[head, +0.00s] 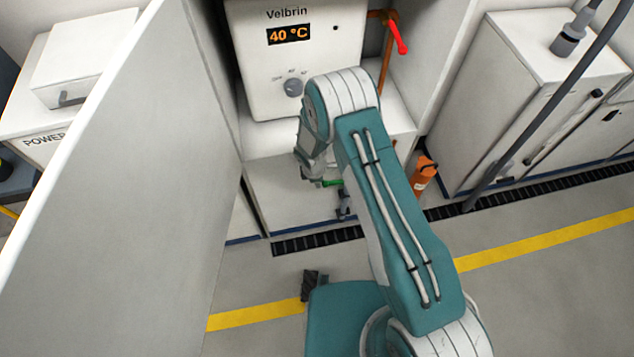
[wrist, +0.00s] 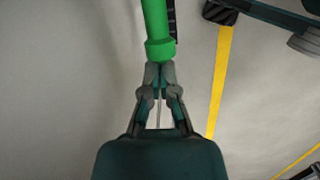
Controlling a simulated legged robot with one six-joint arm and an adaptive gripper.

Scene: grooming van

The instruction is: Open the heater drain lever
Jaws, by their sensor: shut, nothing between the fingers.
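The heater (head: 290,75) is a white box marked Velbrin, showing 40 °C, inside an open cabinet. A green lever (head: 333,183) shows low in front of the cabinet, partly hidden behind my arm, beside a grey fitting (head: 344,206). In the wrist view the green lever (wrist: 155,28) runs up out of the picture, its thicker end just beyond my fingertips. My gripper (head: 318,180) is beside the green lever in the head view. In the wrist view my gripper (wrist: 158,70) is shut and empty, its tips at the lever's end; I cannot tell whether they touch.
A red-handled lever (head: 398,38) sits on a copper pipe right of the heater. An open white door panel (head: 110,190) fills the left. An orange bottle (head: 424,172) stands right of the cabinet near white cupboards (head: 530,100). Open floor with a yellow line (head: 540,240) lies in front.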

